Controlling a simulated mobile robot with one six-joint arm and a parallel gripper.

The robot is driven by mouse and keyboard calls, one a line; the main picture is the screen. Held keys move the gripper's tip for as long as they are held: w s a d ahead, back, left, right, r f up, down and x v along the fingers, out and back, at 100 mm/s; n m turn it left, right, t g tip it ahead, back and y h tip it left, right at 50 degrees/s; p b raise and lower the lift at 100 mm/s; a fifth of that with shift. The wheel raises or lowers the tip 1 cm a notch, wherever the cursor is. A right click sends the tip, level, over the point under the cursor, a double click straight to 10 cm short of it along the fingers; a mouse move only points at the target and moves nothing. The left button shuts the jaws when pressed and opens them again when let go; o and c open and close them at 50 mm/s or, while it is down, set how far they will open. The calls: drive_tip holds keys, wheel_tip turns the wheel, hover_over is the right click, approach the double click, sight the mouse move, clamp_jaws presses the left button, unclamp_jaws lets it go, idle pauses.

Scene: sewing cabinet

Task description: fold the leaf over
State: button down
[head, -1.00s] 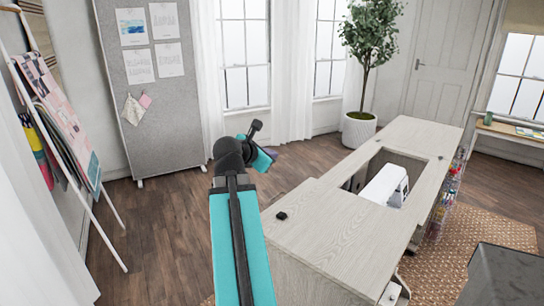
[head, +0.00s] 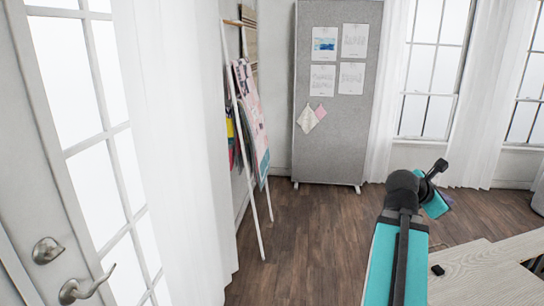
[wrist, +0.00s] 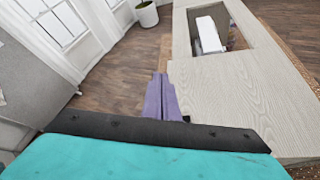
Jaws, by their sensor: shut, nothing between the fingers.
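The sewing cabinet's pale wood-grain top (wrist: 235,90) lies flat on the right in the wrist view. Its near end panel also shows at the lower right of the head view (head: 490,275), with a small black piece (head: 437,270) near its corner. I cannot tell for sure which panel is the leaf. My gripper (wrist: 160,85), with purple fingers, is shut and empty. It is beside the cabinet's left edge in the wrist view, over the floor. In the head view, my gripper (head: 446,201) is beyond the panel, and its contact with anything cannot be told.
A white sewing machine (wrist: 209,34) sits in the top's opening. A potted plant (wrist: 147,14) stands behind. A grey pinboard (head: 337,120), a leaning ladder rack (head: 245,125) and a glazed door (head: 100,170) are at the left. The wooden floor (head: 310,245) between is clear.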

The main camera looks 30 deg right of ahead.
drive_tip(key=w+a+f+n+t+y, duration=0.1)
drive_tip(key=w+a+f+n, duration=0.1)
drive_tip(key=w+a+f, duration=0.55)
drive_tip(key=w+a+f+n+t+y, duration=0.15)
drive_tip(key=w+a+f, duration=0.25)
drive_tip(key=w+f, duration=0.55)
drive_tip(key=w+a+f+n+y, duration=0.1)
drive_tip(key=w+a+f+y, duration=0.1)
drive_tip(key=a+f, duration=0.85)
drive_tip(key=w+a+f+n+y, duration=0.1)
drive_tip(key=a+f+n+y, duration=0.1)
drive_tip(key=a+f, duration=0.8)
drive_tip(key=s+a+f+m+g+y, duration=0.15)
drive_tip(key=s+a+f, duration=0.25)
drive_tip(key=a+f, duration=0.45)
drive_tip(key=s+a+f+m+g+y, duration=0.1)
drive_tip(key=s+a+f+g, duration=0.3)
drive_tip(key=f, duration=0.7)
drive_tip(key=s+a+f+m+g+y, duration=0.1)
drive_tip(key=s+a+f+m+y, duration=0.1)
drive_tip(key=s+a+f+m, duration=0.3)
drive_tip(key=s+a+f+m+g+y, duration=0.1)
drive_tip(key=s+a+f+m, duration=0.5)
drive_tip(key=s+a+m, duration=0.4)
drive_tip(key=shift+s+a+m+y, duration=0.4)
drive_tip(key=shift+s+m, duration=0.4)
drive_tip(key=shift+s, duration=0.25)
